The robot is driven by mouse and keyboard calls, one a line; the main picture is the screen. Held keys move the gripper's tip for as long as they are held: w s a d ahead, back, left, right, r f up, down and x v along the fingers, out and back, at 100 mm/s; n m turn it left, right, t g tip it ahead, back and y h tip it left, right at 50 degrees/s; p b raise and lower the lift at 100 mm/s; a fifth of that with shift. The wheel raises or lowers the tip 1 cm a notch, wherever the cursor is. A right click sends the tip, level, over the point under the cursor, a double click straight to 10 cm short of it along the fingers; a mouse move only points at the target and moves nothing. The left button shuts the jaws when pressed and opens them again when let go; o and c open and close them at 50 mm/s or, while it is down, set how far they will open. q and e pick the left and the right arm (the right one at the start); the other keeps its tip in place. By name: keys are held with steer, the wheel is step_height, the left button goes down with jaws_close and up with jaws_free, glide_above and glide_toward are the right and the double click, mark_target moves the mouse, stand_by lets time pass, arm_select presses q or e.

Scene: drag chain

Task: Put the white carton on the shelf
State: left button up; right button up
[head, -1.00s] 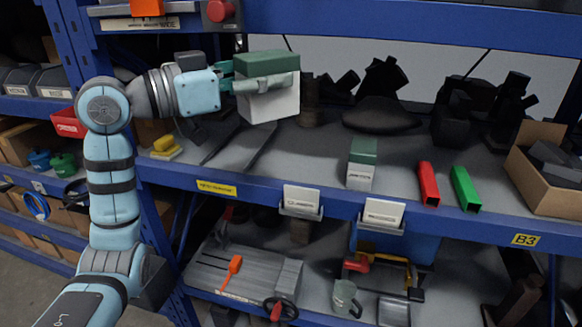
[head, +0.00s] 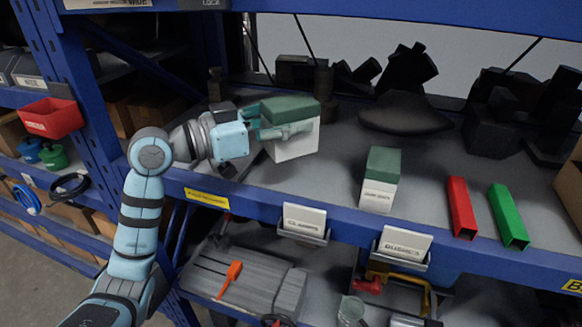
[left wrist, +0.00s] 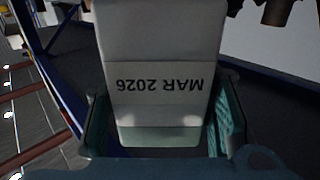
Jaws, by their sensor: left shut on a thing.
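The white carton (head: 297,146) has a dark green top and is upright over the left part of the blue shelf's grey deck (head: 330,172). My left gripper (head: 287,131) comes in from the left and is shut on the carton's sides. I cannot tell whether its base touches the deck. In the left wrist view the carton (left wrist: 160,60) fills the middle, with "MAR 2026" upside down on its face and a finger on each side. My right gripper is not in view.
A smaller white carton with a green top (head: 378,194) stands near the shelf's front edge. Red (head: 461,208) and green (head: 508,215) tubes lie to its right. Dark castings (head: 405,112) fill the back. Bare deck lies between the two cartons.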

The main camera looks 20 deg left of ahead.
arm_select(q)
steer(key=f, duration=0.6)
steer(key=w+f, duration=0.1)
steer(key=f, duration=0.2)
steer(key=shift+f+b, duration=0.25)
steer(key=shift+b, duration=0.1)
steer(key=shift+f, duration=0.15)
steer(key=shift+s, duration=0.25)
steer(key=o, duration=1.3)
steer(key=shift+w, duration=0.15)
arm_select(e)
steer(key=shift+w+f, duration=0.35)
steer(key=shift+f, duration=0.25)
